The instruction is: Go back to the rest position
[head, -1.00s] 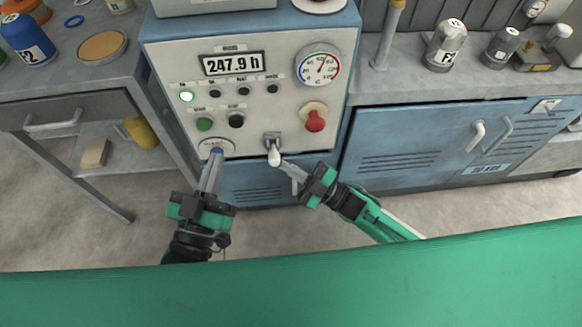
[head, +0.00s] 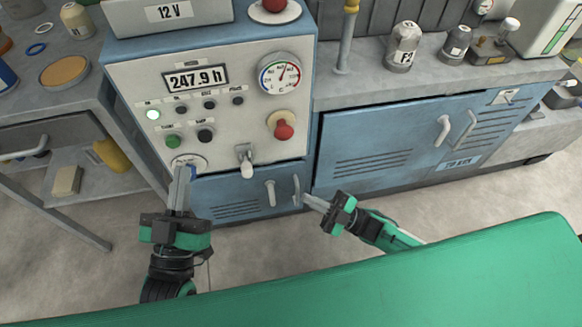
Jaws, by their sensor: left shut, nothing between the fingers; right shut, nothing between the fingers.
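My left gripper (head: 183,172) is shut and empty. Its fingertips appear in front of the round socket (head: 190,161) at the lower left of the control panel (head: 222,125); I cannot tell whether they touch it. My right gripper (head: 308,200) is shut and empty. Its fingertips point left, near the handles of the blue door under the panel, clear of the white-tipped lever (head: 246,165).
A bench with a drawer (head: 40,140) and a yellow cylinder (head: 112,154) on its shelf stands at the left. A blue cabinet (head: 390,150) with bottles (head: 403,48) on top stands at the right. Bare floor (head: 90,270) lies in front.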

